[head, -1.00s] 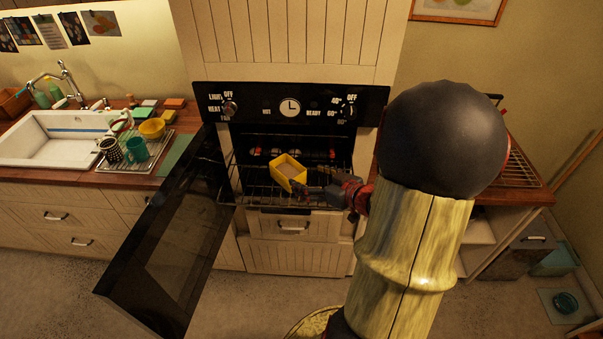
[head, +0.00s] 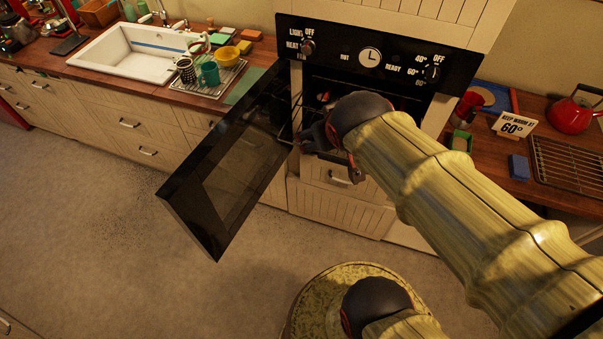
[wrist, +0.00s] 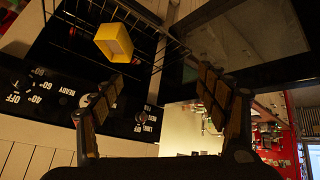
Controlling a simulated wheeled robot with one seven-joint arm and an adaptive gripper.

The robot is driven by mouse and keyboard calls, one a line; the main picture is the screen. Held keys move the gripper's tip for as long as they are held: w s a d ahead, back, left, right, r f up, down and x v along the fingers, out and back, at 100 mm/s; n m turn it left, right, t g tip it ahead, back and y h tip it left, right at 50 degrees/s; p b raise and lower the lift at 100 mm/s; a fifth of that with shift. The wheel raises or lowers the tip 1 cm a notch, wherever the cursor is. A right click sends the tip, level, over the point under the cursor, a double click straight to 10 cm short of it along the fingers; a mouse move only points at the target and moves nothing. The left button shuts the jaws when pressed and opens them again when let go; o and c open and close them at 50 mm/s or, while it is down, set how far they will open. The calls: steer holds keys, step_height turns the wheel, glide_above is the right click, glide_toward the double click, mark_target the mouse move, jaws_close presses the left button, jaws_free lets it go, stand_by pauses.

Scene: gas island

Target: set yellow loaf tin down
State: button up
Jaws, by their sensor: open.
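The yellow loaf tin (wrist: 113,42) rests on the oven's wire rack (wrist: 158,60) in the wrist view. The tin is apart from my gripper (wrist: 158,92), which is open with nothing between its fingers. The fingers stand to either side below the tin in that picture. In the head view my gripper (head: 306,141) is at the oven mouth, partly hidden by my arm. My arm also hides the tin there.
The oven door (head: 225,165) hangs open to the left of my gripper. The control panel (head: 370,60) is above the oven opening. A sink (head: 135,52) and a drying rack (head: 205,80) with mugs are at left. A red kettle (head: 574,113) stands at right.

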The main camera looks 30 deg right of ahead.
steer(key=s+a+n+g+y, duration=0.1)
steer(key=s+a+y, duration=0.2)
steer(key=s+a, duration=0.4)
steer(key=a, duration=0.4)
steer(key=shift+s+r+n+g, duration=0.15)
steer(key=shift+s+n+g, duration=0.15)
steer(key=shift+s+g, duration=0.1)
steer(key=shift+d, duration=0.1)
